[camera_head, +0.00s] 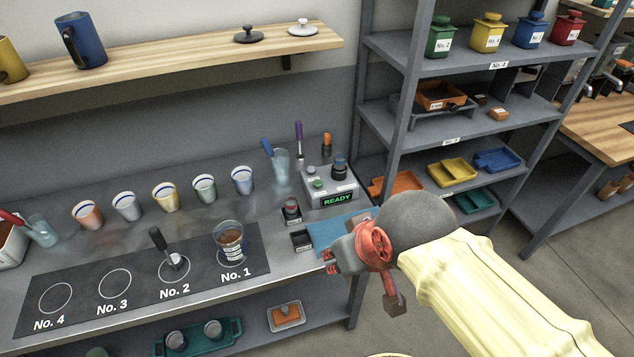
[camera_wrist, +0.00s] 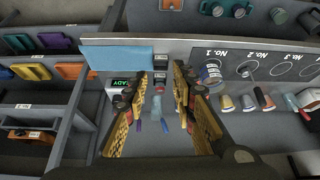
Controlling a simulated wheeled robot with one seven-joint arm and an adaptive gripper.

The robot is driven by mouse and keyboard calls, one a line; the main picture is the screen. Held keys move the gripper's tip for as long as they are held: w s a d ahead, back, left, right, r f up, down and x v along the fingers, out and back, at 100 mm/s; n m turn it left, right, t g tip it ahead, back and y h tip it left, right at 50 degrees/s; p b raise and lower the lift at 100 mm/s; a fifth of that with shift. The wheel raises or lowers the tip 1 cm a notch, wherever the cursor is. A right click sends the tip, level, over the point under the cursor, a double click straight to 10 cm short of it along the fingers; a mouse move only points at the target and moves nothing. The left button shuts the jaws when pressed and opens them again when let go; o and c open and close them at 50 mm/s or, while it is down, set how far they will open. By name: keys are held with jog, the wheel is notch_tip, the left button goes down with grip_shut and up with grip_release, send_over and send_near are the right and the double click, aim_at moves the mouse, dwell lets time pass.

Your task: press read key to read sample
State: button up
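The grey reader (camera_head: 345,194) stands at the back right of the bench, with a green READY display (camera_head: 337,200). On its top are a green button (camera_head: 317,183), a grey button (camera_head: 311,170) and a dark cylinder (camera_head: 339,165); I cannot tell which is the read key. In the wrist view my gripper (camera_wrist: 159,75) is open and empty.
A cup with brown contents (camera_head: 230,240) stands on spot No. 1, and a dark-handled tool (camera_head: 162,244) on No. 2. A small dark box with a knob (camera_head: 291,210) stands beside the reader. A blue cloth (camera_head: 335,232) lies in front. A shelf rack (camera_head: 404,110) stands at right.

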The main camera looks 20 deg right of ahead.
grip_shut()
dwell(1.4)
